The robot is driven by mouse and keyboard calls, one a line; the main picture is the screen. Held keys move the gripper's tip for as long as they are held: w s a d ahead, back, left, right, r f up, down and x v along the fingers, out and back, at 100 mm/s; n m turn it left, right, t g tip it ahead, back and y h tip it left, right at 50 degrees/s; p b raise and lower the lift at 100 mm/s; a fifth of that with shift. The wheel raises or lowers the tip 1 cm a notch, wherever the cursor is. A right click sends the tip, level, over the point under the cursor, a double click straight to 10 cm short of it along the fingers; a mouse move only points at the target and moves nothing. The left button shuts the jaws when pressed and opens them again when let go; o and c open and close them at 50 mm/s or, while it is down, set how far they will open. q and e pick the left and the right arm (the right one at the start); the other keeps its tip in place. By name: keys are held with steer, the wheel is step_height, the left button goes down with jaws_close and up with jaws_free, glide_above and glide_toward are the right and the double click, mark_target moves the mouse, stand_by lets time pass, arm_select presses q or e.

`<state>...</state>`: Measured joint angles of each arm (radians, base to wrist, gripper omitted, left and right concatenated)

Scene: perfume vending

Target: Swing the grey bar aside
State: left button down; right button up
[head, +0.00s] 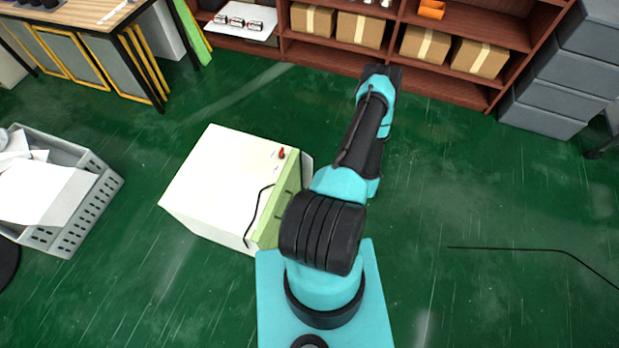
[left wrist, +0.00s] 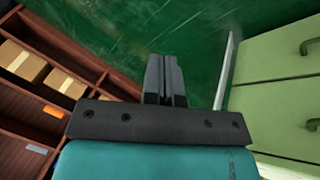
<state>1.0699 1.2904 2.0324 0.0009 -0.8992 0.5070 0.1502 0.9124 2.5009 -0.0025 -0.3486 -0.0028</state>
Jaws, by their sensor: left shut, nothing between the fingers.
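A white cabinet (head: 232,178) with a pale green front stands on the floor left of my arm. Its green front with dark drawer handles fills the right of the left wrist view (left wrist: 275,105). A pale grey strip (head: 307,168) stands out beside the green front and is partly hidden by my arm; it may be the grey bar. A pale strip (left wrist: 227,62) also runs along the cabinet's edge in the left wrist view. My left gripper (left wrist: 165,62) is shut and empty, left of that strip and apart from it in the picture. I cannot make it out in the head view.
A wooden shelf (head: 394,57) with cardboard boxes stands at the back. Grey drawers (head: 565,85) are at the back right, and a grey crate (head: 88,205) with papers is at the left. A thin black line (head: 505,248) lies on the right. The green floor is otherwise mostly clear.

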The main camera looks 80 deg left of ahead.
arm_select(q)
steer(key=s+a+f+n+g+y, duration=0.1)
steer(key=s+a+f+n+y, duration=0.1)
steer(key=s, duration=0.8)
steer(key=s+a+f+n+g+y, duration=0.1)
steer(key=s+a+f+n, duration=0.3)
steer(key=s, duration=0.7)
steer(key=shift+a+f+n+g+y, duration=0.3)
steer(key=shift+a+f+g+y, duration=0.15)
steer(key=shift+a, duration=0.2)
glide_toward(310, 176)
step_height(310, 176, down, 4)
steer(key=s, duration=0.3)
steer(key=shift+w+a+f, duration=0.1)
steer(key=shift+w+a, duration=1.5)
steer(key=shift+s, duration=0.1)
